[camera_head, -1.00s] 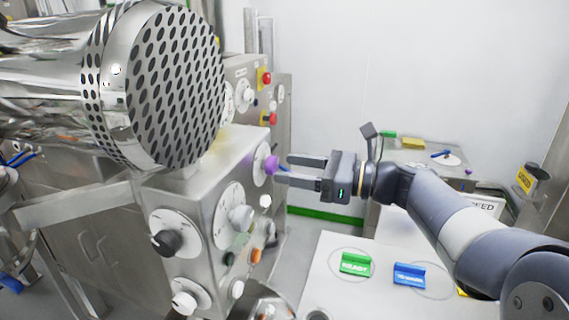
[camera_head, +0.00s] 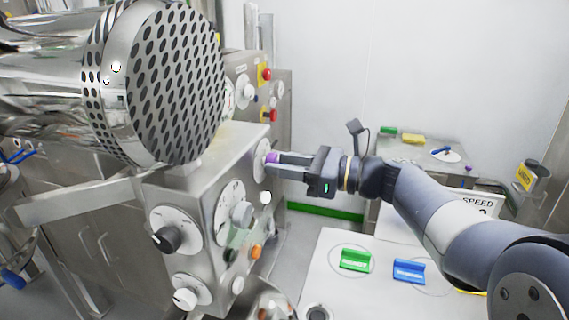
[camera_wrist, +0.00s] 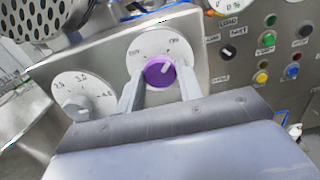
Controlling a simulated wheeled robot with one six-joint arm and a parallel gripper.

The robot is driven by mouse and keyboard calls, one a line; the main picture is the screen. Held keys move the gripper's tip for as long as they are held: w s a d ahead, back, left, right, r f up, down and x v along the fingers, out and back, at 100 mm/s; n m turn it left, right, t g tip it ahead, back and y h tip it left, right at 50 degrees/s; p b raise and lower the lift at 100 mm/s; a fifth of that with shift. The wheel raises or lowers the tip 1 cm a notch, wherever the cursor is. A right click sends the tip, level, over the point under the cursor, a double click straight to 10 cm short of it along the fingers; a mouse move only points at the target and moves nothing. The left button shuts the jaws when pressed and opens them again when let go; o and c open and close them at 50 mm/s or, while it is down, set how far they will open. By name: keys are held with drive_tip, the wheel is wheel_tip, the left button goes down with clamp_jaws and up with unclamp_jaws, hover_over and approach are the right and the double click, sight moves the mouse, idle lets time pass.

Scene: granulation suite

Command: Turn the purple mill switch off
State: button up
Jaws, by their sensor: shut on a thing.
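The purple mill switch (camera_head: 271,158) is a round knob on a white dial, on the side face of the steel control box. In the wrist view the purple knob (camera_wrist: 159,72) sits between the fingers, with a pale pointer mark on its upper right. The white dial (camera_wrist: 160,42) behind it has lettering at its upper left and upper right, too small to read surely. My gripper (camera_head: 275,163) is shut on the purple knob, its fingers on either side. The fingers hide part of the knob in the head view.
Other dials share the box, including a white knob (camera_head: 241,214) and a black knob (camera_head: 166,239). A large perforated steel drum (camera_head: 177,85) hangs above. Green (camera_head: 355,260) and blue (camera_head: 409,271) blocks lie on a white table at lower right.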

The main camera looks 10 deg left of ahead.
drive_tip(key=shift+c, duration=0.7)
drive_tip(key=shift+n+b, duration=7.2)
drive_tip(key=shift+n, duration=1.7)
